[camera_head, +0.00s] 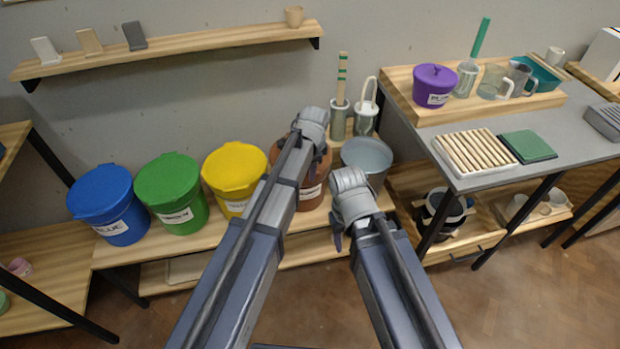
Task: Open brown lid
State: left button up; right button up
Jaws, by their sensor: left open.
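The brown bucket (318,203) with its brown lid (320,168) stands on the low wooden shelf, right of the yellow bucket. My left arm crosses in front of it and hides much of the lid. The lid looks seated on the bucket. My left gripper (313,128) is open over the lid area; its fingertips are largely hidden, and I cannot tell whether it touches the lid. My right gripper (340,228) is lower, in front of the grey metal bucket, clear of the brown lid; its jaws are not clear.
Yellow (234,170), green (172,190) and blue (106,203) lidded buckets stand to the left. A grey metal bucket (368,157) is close on the right, with brush holders (340,118) behind. A grey table (470,175) bounds the right; a wall shelf (180,47) hangs above.

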pick_arm(q)
jog(key=shift+w+f+b, duration=0.15)
jog(key=shift+f+b, duration=0.3)
jog(key=shift+f, duration=0.4)
grip_shut()
dwell(0.8)
